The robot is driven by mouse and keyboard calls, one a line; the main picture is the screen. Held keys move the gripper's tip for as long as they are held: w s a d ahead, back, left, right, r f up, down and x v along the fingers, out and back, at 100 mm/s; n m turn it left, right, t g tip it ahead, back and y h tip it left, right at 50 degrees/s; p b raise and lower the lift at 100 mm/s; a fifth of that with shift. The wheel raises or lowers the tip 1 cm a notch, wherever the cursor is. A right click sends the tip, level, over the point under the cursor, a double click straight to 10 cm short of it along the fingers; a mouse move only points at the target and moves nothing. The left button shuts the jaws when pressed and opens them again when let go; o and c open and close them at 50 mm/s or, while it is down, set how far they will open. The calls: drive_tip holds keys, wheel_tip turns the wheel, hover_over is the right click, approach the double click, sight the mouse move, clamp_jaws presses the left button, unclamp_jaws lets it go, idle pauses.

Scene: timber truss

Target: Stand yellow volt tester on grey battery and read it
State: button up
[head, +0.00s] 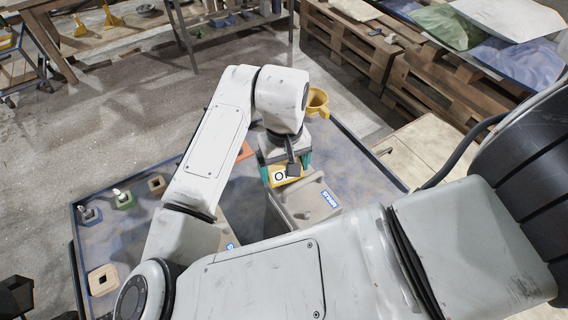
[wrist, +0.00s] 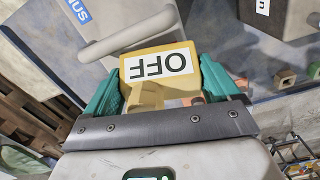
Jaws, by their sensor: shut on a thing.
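The yellow volt tester (head: 279,176) is between the teal fingers of my gripper (head: 286,169), which is shut on it. In the wrist view the tester (wrist: 137,74) shows a white display reading OFF, upside down in the picture. The grey battery (head: 302,212) is on the table just below the tester in the head view, with a handle and a blue label. Part of the battery (wrist: 125,15) also shows in the wrist view, with a handle and a label ending in "NUS". I cannot tell whether the tester touches the battery. My arm hides part of the battery.
A yellow funnel-like cup (head: 317,102) stands at the table's back edge. Several small blocks with holes, such as a tan one (head: 103,280), are at the table's left. Wooden pallets (head: 365,55) stand behind. A dark grey box (wrist: 275,18) shows top right in the wrist view.

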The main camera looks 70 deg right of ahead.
drive_tip(key=shift+f, duration=0.15)
drive_tip(key=o, duration=1)
wheel_tip(320, 180, up, 10)
drive_tip(key=shift+r, duration=0.4)
